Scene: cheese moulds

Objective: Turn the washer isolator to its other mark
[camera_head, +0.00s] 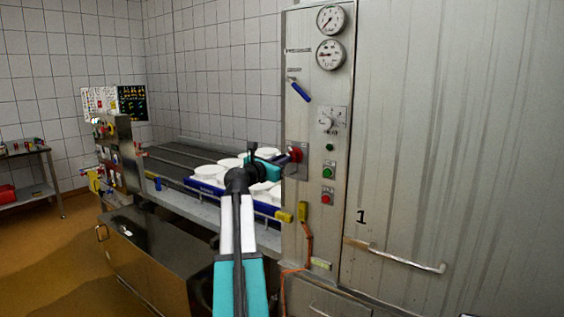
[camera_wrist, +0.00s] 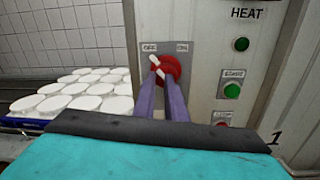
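The washer isolator (camera_wrist: 172,66) is a round red knob with a white bar on a grey plate. The plate is marked OFF at upper left and ON at upper right. The white bar tilts up and left, its upper end nearer OFF. The isolator also shows in the head view (camera_head: 296,155), on the steel panel. My gripper (camera_wrist: 159,76) points straight at the knob, its two purple fingers slightly apart with their tips at the bar. They hide the knob's lower left part. Whether the fingertips press on the bar is not clear. The head view shows my gripper (camera_head: 284,157) just left of the knob.
White moulds (camera_wrist: 92,88) sit in a blue tray on the conveyor left of the panel. Green START (camera_wrist: 232,90) and red buttons are close right of the isolator. A blue-handled lever (camera_head: 301,92) and gauges are above. A yellow-ended fitting (camera_head: 302,211) juts out below.

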